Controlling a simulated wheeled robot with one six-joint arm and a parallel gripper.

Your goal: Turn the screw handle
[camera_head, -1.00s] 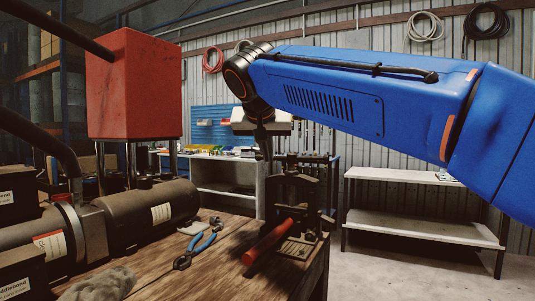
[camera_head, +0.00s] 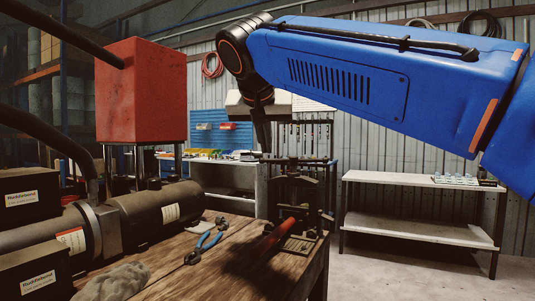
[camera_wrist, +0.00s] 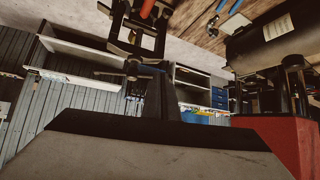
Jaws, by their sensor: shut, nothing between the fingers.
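The hose crimper (camera_head: 297,198) is a dark metal frame standing upright at the right end of the wooden bench. Its screw handle (camera_head: 285,160) appears as a thin dark bar across the top. In the wrist view, which is upside down, the crimper (camera_wrist: 143,28) is at the top, and the handle (camera_wrist: 108,73) appears as a bar beside the fingers. My gripper (camera_head: 266,150) points down just above the handle, shut and empty. The fingers (camera_wrist: 152,70) also show in the wrist view. I cannot tell whether they touch the bar.
A red bar (camera_head: 278,233) sticks out from the crimper's lower front. Blue-handled pliers (camera_head: 203,246) and a grey rag (camera_head: 112,282) lie on the bench (camera_head: 190,282). A black cylinder machine (camera_head: 155,213) and red box (camera_head: 142,90) stand left. A white shelf (camera_head: 400,228) stands behind right.

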